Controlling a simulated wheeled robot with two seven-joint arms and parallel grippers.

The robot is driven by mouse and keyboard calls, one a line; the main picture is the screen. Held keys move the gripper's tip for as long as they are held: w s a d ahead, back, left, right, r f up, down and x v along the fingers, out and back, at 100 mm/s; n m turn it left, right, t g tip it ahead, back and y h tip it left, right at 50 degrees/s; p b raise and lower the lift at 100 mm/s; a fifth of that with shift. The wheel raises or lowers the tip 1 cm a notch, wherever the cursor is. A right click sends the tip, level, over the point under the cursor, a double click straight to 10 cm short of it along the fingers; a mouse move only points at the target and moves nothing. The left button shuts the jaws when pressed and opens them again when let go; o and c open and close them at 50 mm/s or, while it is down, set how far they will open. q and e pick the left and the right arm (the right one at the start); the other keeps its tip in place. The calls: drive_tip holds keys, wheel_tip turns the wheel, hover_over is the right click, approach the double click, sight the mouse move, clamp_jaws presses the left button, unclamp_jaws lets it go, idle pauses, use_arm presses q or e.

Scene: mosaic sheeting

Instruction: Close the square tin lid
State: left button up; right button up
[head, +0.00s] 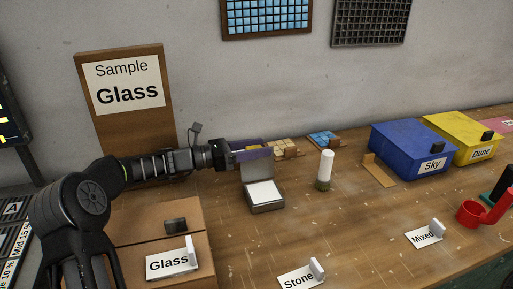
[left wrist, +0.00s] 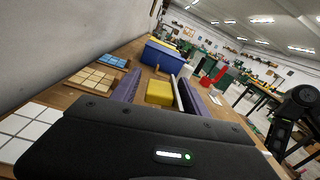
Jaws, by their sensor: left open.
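The square tin (head: 267,208) stands on the bench with a white pad or sheet in it. Its lid (head: 257,172) stands up at the back edge, so the tin is open. My left gripper (head: 252,150) reaches in from the left at the height of the lid's top. Its purple fingers are apart in the left wrist view (left wrist: 160,95). A yellow block-like thing (left wrist: 160,92) shows between them there, with a pale upright edge beside it. I cannot tell whether the fingers touch the lid.
Tile sheets (head: 284,147) lie behind the tin. A white-topped cylinder (head: 325,168) stands to its right. The blue Sky box (head: 405,142) and yellow Dune box (head: 466,131) are farther right. A cardboard Glass box (head: 150,222) is under my left arm.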

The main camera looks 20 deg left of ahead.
use_arm(q)
drive_tip(key=shift+c, duration=0.4)
drive_tip(key=c, duration=1)
drive_tip(key=shift+r, duration=0.1)
clamp_jaws()
drive_tip(key=shift+a, duration=0.1)
